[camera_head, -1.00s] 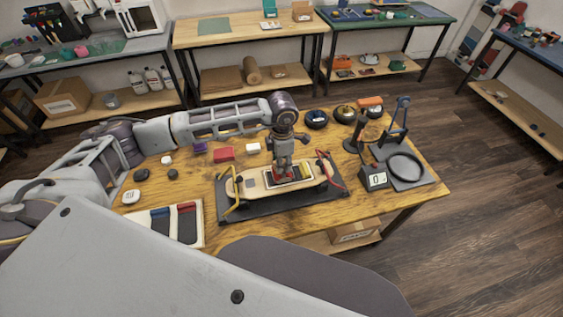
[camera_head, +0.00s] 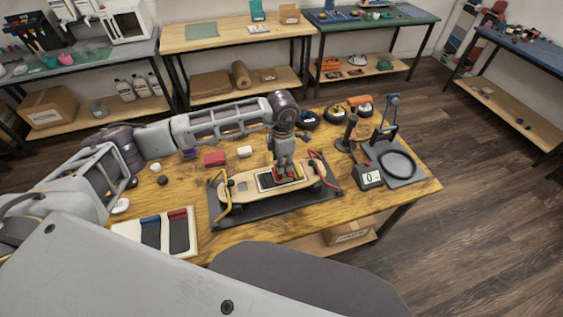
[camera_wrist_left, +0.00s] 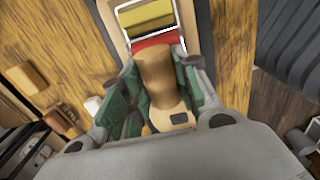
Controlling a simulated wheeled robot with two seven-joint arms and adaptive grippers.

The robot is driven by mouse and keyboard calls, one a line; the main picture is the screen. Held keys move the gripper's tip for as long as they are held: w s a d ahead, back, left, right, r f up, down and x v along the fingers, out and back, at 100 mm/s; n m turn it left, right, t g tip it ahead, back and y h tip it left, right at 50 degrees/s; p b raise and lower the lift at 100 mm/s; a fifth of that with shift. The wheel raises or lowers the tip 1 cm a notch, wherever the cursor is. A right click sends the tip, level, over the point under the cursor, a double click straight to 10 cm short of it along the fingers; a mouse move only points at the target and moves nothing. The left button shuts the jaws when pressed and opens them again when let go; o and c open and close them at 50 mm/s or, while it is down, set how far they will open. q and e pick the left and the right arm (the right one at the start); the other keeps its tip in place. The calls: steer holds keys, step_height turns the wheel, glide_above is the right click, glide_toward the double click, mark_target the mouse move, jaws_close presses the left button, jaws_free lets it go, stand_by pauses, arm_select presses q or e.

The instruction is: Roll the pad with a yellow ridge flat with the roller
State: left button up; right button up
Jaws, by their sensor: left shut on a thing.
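A skateboard deck (camera_head: 245,188) lies on a black mat (camera_head: 218,222), with a yellow clamp (camera_head: 223,200) at its left end and a red clamp (camera_head: 328,172) at its right end. A dark pad with a white border (camera_head: 267,181) lies on the deck. In the wrist view its yellow ridge (camera_wrist_left: 146,12) shows just beyond the red roller head (camera_wrist_left: 155,42). My left gripper (camera_head: 286,164) is shut on the roller's wooden handle (camera_wrist_left: 158,75), with the head low over the pad's right part. Whether the roller presses on the pad cannot be told. My right gripper is not in view.
A tray with dark, blue and red strips (camera_head: 160,232) lies at the front left. A red block (camera_head: 215,159) and a white block (camera_head: 244,152) lie behind the board. A scale with a display (camera_head: 370,177) and a blue-framed stand (camera_head: 390,120) are on the right.

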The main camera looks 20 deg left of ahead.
arm_select(q)
steer(key=shift+a, duration=0.15)
steer(key=shift+s+a+f, duration=0.1)
steer(key=shift+s+a, duration=0.8)
steer(key=shift+a, duration=0.25)
steer(key=shift+s+a+f, duration=0.1)
steer(key=shift+s+a, duration=0.05)
steer(key=shift+s+a+b, duration=0.4)
steer(key=shift+s+a, duration=0.35)
steer(key=shift+a, duration=0.35)
steer(key=shift+w, duration=0.1)
steer(key=shift+w+d+b, duration=0.4)
steer(key=shift+w+d, duration=0.05)
steer(key=shift+d, duration=0.2)
steer(key=shift+w+d+b, duration=0.4)
steer(key=shift+w+d, duration=0.05)
steer(key=shift+d, duration=0.2)
steer(key=shift+r, duration=0.2)
steer(key=shift+d, duration=0.1)
